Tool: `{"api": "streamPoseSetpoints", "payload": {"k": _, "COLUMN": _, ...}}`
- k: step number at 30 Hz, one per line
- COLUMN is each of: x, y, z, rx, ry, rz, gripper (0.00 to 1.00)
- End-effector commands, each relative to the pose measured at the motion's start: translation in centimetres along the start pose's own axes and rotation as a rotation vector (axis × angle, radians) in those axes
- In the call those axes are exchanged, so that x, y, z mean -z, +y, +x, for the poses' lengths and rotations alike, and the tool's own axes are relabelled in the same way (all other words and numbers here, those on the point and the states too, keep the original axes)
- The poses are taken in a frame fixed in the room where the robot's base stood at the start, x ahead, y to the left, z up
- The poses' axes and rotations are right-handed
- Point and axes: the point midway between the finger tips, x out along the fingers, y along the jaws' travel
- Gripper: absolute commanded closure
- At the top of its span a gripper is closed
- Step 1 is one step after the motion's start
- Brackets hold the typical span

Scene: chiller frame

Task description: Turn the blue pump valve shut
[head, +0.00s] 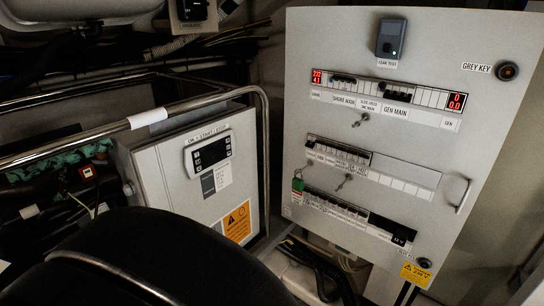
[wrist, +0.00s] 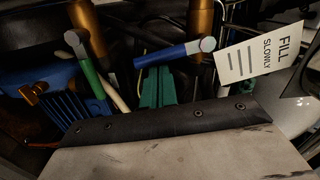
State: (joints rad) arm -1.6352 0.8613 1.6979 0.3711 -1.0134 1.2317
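In the wrist view a blue valve lever (wrist: 170,55) runs from a silver hub at its right end, beside an upright brass-coloured pipe (wrist: 204,18). The lever lies roughly across that pipe, its free end to the left and slightly lower. The blue valve cannot be made out in the head view.
A green lever (wrist: 92,78) and a ribbed blue body (wrist: 52,95) are left of the blue lever. A "FILL SLOWLY" tag (wrist: 257,55) hangs right. A grey plate (wrist: 175,152) fills the foreground. The head view shows a rail (head: 180,108), control box (head: 165,170) and switch panel (head: 350,120).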

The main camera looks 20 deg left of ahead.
Motion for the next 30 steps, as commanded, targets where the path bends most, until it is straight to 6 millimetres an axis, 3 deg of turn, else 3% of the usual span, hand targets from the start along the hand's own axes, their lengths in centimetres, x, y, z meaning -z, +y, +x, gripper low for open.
{"api": "streamPoseSetpoints", "payload": {"k": 3, "x": -1.3, "y": 0.0, "z": 0.0, "rx": 0.003, "ry": -0.012, "rz": 0.042, "gripper": 1.00}}
{"api": "streamPoseSetpoints", "payload": {"k": 9, "x": -2.1, "y": 0.1, "z": 0.1, "rx": 0.003, "ry": -0.015, "rz": 0.039, "gripper": 1.00}}
{"api": "streamPoseSetpoints", "payload": {"k": 30, "x": -2.4, "y": 0.1, "z": -0.1, "rx": 0.003, "ry": -0.018, "rz": 0.037, "gripper": 1.00}}
